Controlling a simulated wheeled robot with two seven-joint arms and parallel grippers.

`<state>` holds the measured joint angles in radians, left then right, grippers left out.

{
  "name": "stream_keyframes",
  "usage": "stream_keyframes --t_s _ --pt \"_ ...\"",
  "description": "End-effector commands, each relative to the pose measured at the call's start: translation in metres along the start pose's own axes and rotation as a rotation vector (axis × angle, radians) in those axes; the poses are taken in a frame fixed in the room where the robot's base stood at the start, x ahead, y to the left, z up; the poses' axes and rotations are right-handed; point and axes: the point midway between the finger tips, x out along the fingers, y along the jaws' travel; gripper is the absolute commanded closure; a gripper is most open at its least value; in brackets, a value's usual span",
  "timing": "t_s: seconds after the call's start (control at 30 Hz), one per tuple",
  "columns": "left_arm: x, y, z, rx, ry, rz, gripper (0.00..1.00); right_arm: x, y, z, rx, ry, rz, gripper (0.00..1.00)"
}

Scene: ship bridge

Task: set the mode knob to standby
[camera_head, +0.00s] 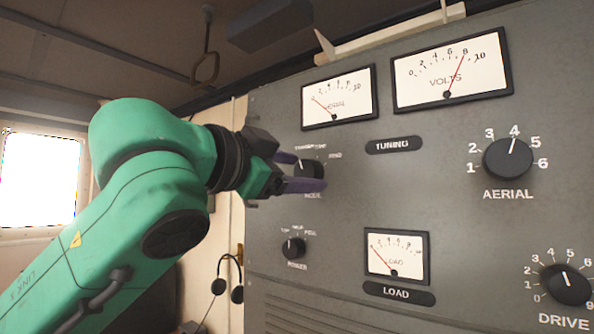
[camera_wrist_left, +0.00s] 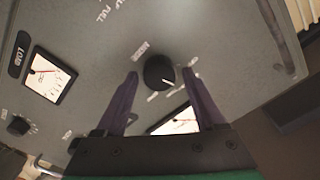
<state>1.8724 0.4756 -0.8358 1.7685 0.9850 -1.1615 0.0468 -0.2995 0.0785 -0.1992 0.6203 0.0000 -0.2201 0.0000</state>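The mode knob (camera_head: 309,169) is a round black knob with a pale pointer line on the grey panel. The line points roughly up, toward small labels I cannot read reliably. The knob also shows in the left wrist view (camera_wrist_left: 158,70). My left gripper (camera_head: 303,172) has its two purple fingers spread, one above and one below the knob in the head view. In the wrist view the knob lies between the fingertips (camera_wrist_left: 160,76), with a visible gap on each side. Whether the fingertips reach the panel is unclear. My right gripper is not in view.
Below the mode knob is the power knob (camera_head: 293,248). The load meter (camera_head: 397,257) is lower right. Two larger meters (camera_head: 340,97) (camera_head: 452,70) sit above. The aerial knob (camera_head: 508,159) and drive knob (camera_head: 566,285) are at right. A headset (camera_head: 236,294) hangs left of the panel.

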Motion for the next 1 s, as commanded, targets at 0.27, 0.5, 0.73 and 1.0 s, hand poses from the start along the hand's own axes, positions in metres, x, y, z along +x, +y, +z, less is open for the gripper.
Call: stream_keyframes --t_s 0.27,0.5,0.73,1.0 --pt "0.000 0.000 0.000 -0.001 -0.001 0.001 0.17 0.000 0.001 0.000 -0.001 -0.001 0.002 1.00" --pt "-0.027 0.004 0.004 0.000 0.004 -0.001 0.17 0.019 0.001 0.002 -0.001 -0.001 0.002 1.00" --pt "-0.095 0.005 0.005 0.000 0.003 -0.002 0.17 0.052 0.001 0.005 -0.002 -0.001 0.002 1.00" --pt "-0.143 0.001 0.002 0.001 0.000 0.001 0.17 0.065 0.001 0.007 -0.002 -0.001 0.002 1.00"
